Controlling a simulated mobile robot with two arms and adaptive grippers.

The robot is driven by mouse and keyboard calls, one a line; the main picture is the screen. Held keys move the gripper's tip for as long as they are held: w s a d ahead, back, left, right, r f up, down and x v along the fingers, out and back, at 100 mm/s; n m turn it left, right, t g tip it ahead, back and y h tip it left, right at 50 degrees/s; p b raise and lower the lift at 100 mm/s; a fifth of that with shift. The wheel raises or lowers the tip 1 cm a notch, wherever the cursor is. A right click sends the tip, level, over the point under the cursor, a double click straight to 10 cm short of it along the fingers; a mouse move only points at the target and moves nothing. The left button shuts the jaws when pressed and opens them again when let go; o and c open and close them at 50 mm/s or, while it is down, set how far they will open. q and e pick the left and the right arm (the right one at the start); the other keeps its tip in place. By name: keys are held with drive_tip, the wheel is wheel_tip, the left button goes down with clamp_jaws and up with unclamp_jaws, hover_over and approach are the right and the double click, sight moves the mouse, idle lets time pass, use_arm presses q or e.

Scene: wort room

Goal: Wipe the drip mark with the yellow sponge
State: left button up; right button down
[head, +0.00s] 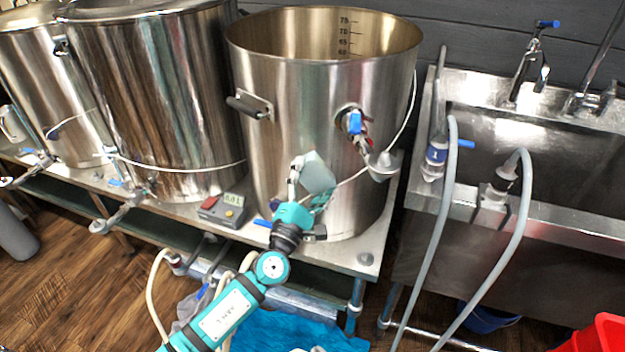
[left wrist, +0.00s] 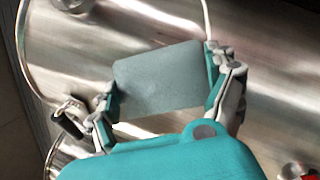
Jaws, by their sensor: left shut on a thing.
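My left gripper (head: 308,186) is shut on a flat grey-green block (head: 318,172). In the left wrist view the block (left wrist: 158,76) sits between the two fingers of the gripper (left wrist: 162,92), in front of bare steel. The block looks grey, not yellow; no yellow sponge shows. The gripper is at the front wall of the open steel kettle (head: 300,110), below and left of its blue-handled valve. I cannot tell whether the block touches the wall. No drip mark can be made out; the block and gripper cover part of the wall. My right gripper is not in view.
A white cable (head: 408,100) and a grey fitting (head: 384,165) hang close to the right of my gripper. A small control box (head: 224,208) stands on the bench at left. Two more steel vessels stand further left. A sink (head: 540,150) with hoses is at right.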

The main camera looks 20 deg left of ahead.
sight(326, 178)
use_arm(q)
drive_tip(key=shift+w+d+r, duration=0.2)
drive_tip(key=shift+d+r, duration=0.1)
drive_tip(key=shift+d, duration=0.25)
drive_tip(key=shift+w+d+f, duration=0.1)
drive_tip(key=shift+w+d, duration=0.05)
drive_tip(key=shift+d, duration=0.4)
drive_tip(key=shift+w+d+f, duration=0.1)
drive_tip(key=shift+w+d, duration=0.05)
drive_tip(key=shift+d, duration=0.35)
drive_tip(key=shift+w+d+p, duration=0.2)
drive_tip(key=shift+w+d, duration=0.1)
drive_tip(key=shift+d, duration=0.45)
drive_tip(key=shift+w+d+p, duration=0.2)
drive_tip(key=shift+w+d, duration=0.1)
drive_tip(key=shift+d, duration=0.45)
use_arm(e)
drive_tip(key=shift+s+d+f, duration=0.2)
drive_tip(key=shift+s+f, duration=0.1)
